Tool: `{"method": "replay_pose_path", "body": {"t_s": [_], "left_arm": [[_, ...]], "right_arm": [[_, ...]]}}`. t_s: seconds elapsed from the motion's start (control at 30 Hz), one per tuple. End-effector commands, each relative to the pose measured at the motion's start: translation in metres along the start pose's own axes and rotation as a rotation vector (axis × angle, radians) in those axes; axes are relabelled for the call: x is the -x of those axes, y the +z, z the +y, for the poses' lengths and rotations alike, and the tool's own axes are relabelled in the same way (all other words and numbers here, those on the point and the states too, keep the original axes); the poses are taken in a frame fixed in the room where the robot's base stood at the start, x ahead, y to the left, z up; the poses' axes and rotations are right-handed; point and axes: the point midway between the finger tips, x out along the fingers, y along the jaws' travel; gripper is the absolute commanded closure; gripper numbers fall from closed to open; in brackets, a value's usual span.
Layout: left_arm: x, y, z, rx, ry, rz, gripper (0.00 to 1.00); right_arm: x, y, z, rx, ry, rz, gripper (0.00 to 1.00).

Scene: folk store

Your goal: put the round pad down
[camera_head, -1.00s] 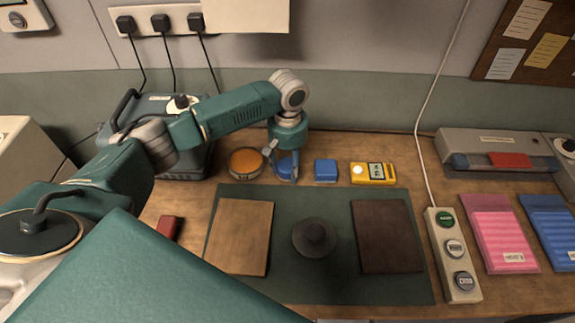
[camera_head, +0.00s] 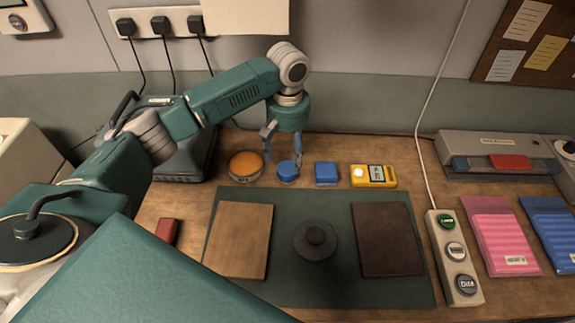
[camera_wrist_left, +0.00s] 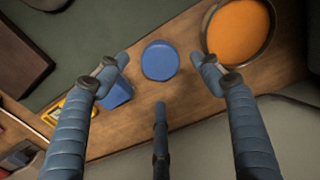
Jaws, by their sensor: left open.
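The blue round pad (camera_head: 288,171) rests on the wooden table behind the green mat, between an orange round tin and a blue square block. In the left wrist view the round pad (camera_wrist_left: 160,60) lies flat ahead of the open fingers. My left gripper (camera_head: 283,148) is open and empty, just above and behind the pad; its spread fingers also show in the left wrist view (camera_wrist_left: 158,85). My right gripper is not in view.
The orange tin (camera_head: 246,165) is close on the left, the blue square block (camera_head: 326,173) and a yellow meter (camera_head: 373,175) on the right. The green mat (camera_head: 316,203) in front holds two boards (camera_head: 238,240) (camera_head: 387,239) and a dark round knob piece (camera_head: 316,241).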

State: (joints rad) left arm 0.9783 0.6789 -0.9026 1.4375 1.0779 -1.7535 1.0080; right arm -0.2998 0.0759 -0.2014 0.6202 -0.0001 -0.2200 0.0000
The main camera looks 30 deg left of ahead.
Motion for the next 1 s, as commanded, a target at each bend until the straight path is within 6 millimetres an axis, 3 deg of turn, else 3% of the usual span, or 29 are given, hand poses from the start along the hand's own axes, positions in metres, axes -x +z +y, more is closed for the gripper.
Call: {"method": "replay_pose_path", "body": {"t_s": [0.13,0.33,1.0], "left_arm": [[0.029,-0.001,0.001,0.0,0.002,0.002,0.34],[0.051,0.0,0.001,0.0,0.001,0.001,0.34],[0.054,0.0,0.0,0.0,0.0,-0.001,0.34]], "right_arm": [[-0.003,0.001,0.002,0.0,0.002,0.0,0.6],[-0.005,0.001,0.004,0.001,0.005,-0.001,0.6],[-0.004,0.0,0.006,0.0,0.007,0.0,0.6]]}}
